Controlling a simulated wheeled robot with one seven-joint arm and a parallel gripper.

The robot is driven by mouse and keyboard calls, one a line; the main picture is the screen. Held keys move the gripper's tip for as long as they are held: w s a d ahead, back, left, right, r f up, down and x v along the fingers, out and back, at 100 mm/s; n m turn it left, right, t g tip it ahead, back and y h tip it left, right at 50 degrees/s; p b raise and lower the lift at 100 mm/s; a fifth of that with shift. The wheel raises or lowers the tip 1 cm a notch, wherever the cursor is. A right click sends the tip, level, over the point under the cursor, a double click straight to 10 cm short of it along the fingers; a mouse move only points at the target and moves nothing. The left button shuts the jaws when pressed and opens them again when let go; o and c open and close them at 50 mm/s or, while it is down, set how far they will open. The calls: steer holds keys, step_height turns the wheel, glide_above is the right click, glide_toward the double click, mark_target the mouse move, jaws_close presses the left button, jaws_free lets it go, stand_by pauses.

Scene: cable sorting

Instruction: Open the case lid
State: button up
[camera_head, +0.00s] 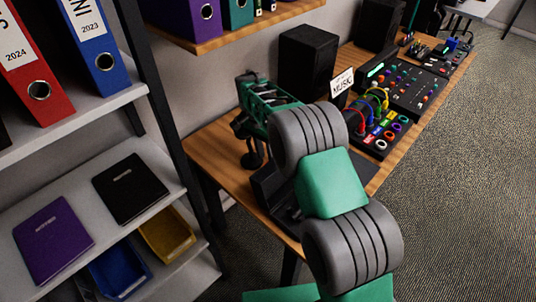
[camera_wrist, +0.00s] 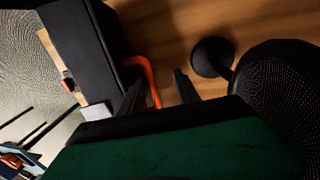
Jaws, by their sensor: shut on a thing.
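The black case (camera_wrist: 85,40) fills the upper left of the wrist view. An orange handle (camera_wrist: 148,75) bends out from its side. The two dark fingers of my gripper (camera_wrist: 157,90) are on either side of the handle, and my gripper is shut on it. In the head view, a dark case (camera_head: 268,188) sits on the desk, partly hidden behind my arm. How far its lid is raised cannot be told. My fingertips and the handle are hidden in the head view.
The wooden desk (camera_head: 215,138) carries black speakers (camera_head: 307,60), a mixer (camera_head: 400,88), a MUSIC sign (camera_head: 341,82) and a box of coloured cables (camera_head: 378,128). A round black base (camera_wrist: 212,57) stands near my gripper. A shelf (camera_head: 75,205) is left. Floor at right is clear.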

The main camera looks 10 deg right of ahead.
steer(key=shift+d, duration=0.25)
steer(key=s+r, duration=0.1)
steer(key=r, duration=0.1)
steer(key=s+r, duration=0.2)
steer(key=r, duration=0.1)
steer(key=s+r, duration=0.1)
steer(key=r, duration=0.2)
steer(key=shift+s+d+r+b, duration=0.15)
steer(key=shift+s+d+b, duration=0.1)
steer(key=shift+b, duration=0.1)
steer(key=s+r, duration=0.1)
steer(key=s, duration=0.2)
steer(key=s+r+b, duration=0.1)
steer(key=s+r, duration=0.1)
steer(key=s, duration=0.1)
steer(key=s+d+r, duration=0.1)
steer(key=s, duration=0.2)
steer(key=shift+s+d+r+b, duration=0.1)
steer(key=shift+s+r+b, duration=0.15)
steer(key=shift+r+b, duration=0.1)
